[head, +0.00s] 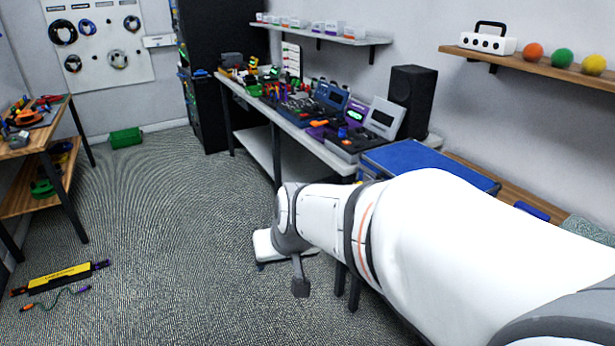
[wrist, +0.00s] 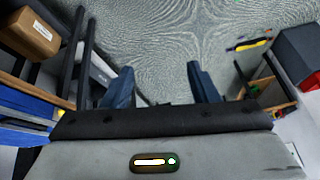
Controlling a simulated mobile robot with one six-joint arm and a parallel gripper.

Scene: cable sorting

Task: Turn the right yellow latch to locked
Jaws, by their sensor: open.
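No yellow latch can be made out clearly in either view. A large blue lid or case (head: 425,161) lies on the bench at the right, partly hidden behind my arm. Blue surfaces (wrist: 25,103) show at the left edge of the wrist view, with a small yellow patch (wrist: 60,113) beside my gripper's body; I cannot tell whether it is a latch. My gripper (wrist: 162,88) is open, with two dark blue fingers apart and nothing between them. It points toward the grey carpet, away from the case. In the head view my arm hides much of the bench front.
A bench (head: 300,120) crowded with electronics and cables runs along the wall, with a black speaker (head: 412,88) near the case. A yellow-and-black bar (head: 62,274) and a thin cable (head: 55,298) lie on the floor. A wooden workbench (head: 40,140) stands left. The middle floor is clear.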

